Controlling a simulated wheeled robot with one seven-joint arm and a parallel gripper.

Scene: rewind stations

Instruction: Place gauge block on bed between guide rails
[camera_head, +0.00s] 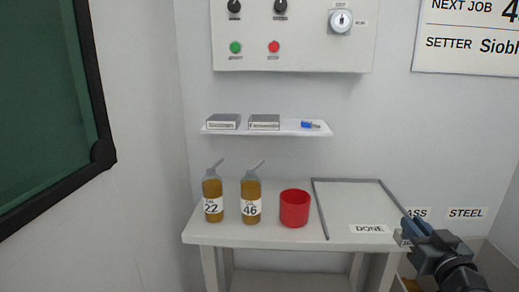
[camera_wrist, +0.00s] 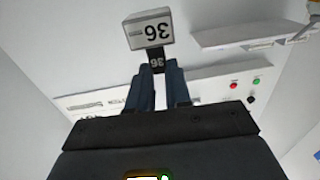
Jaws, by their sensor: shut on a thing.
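My gripper (camera_head: 411,226) shows at the lower right of the head view, beside the right end of the white table. In the wrist view its two blue fingers (camera_wrist: 161,75) are shut on a dark tab marked 36. The tab joins a light grey block (camera_wrist: 148,29), also marked 36 and seen upside down, which I take as the gauge block. The block sits beyond the fingertips and seems held clear of any surface. In the head view the block is mostly hidden by the gripper. No bed with guide rails can be made out in either view.
The white table (camera_head: 265,236) carries two amber bottles (camera_head: 212,196) (camera_head: 251,199), a red cup (camera_head: 294,208) and a dark-framed area labelled DONE (camera_head: 369,229). A wall shelf (camera_head: 290,130) holds two small boxes and a blue item. A control panel (camera_head: 300,45) hangs above.

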